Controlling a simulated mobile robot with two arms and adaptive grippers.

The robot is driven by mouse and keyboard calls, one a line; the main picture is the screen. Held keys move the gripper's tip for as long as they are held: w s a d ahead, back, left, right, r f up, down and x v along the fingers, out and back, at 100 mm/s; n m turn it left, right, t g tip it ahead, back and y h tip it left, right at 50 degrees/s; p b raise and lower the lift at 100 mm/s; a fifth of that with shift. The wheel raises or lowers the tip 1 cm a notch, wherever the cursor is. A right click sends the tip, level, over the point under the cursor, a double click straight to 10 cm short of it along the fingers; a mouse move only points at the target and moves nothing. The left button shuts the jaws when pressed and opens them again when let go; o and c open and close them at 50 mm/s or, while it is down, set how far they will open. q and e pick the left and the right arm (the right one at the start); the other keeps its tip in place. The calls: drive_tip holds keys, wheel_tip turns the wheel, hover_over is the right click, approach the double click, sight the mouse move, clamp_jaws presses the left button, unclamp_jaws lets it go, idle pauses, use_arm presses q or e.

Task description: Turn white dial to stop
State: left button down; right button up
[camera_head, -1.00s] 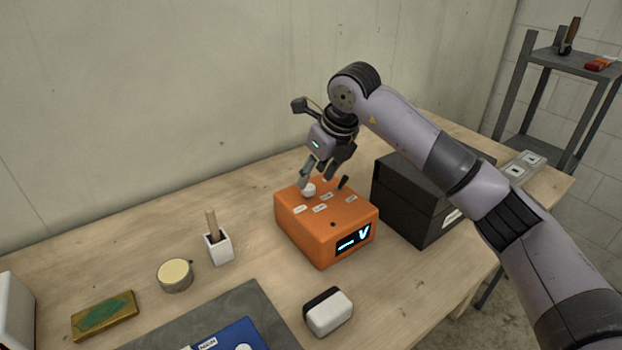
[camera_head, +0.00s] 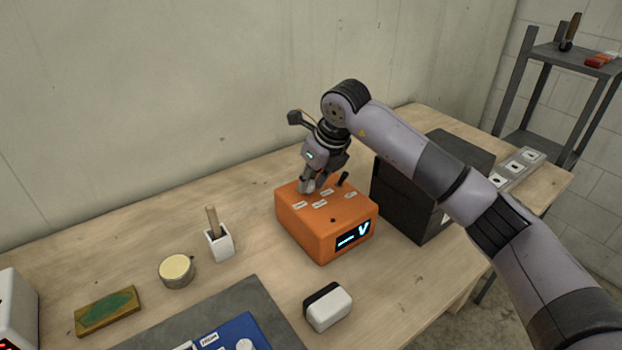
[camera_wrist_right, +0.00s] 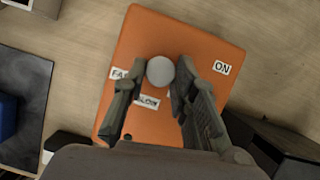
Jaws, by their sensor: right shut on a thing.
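The white dial (camera_wrist_right: 160,71) is on top of the orange box (camera_head: 312,232), near its back left corner. In the head view the fingers mostly hide it. My right gripper (camera_head: 308,187) reaches down from above with its fingers on either side of the dial, shut on it. In the right wrist view the dial sits between the fingertips (camera_wrist_right: 153,78). Labels beside it include "ON" (camera_wrist_right: 222,67) and a "SLOW" label (camera_wrist_right: 147,103) partly covered by the fingers. The box front has a lit display (camera_head: 352,236). My left gripper is not in view.
A dark box (camera_head: 405,205) stands close to the right of the orange box. A white-and-black block (camera_head: 328,307) lies in front. A white cup with a brush (camera_head: 219,242), a round tin (camera_head: 177,271) and a green-topped block (camera_head: 107,311) are to the left.

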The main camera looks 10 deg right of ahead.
clamp_jaws()
drive_tip(key=n+y+b, duration=0.1)
drive_tip(key=n, duration=0.2)
drive_tip(key=shift+w+d+g, duration=0.1)
drive_tip(key=shift+d+g, duration=0.05)
drive_tip(key=shift+g, duration=0.25)
drive_tip(key=n, duration=0.2)
drive_tip(key=shift+w+n+g+y, duration=0.1)
drive_tip(key=shift+n+g+y, duration=0.3)
drive_tip(key=n+g, duration=0.1)
drive_tip(key=n, duration=0.2)
drive_tip(key=n+g, duration=0.1)
drive_tip(key=n, duration=0.1)
drive_tip(key=shift+w+d+n, duration=0.1)
drive_tip(key=shift+w+n, duration=0.1)
drive_tip(key=shift+n, duration=0.2)
drive_tip(key=shift+n+y+p, duration=0.3)
drive_tip(key=o, duration=0.6)
unclamp_jaws()
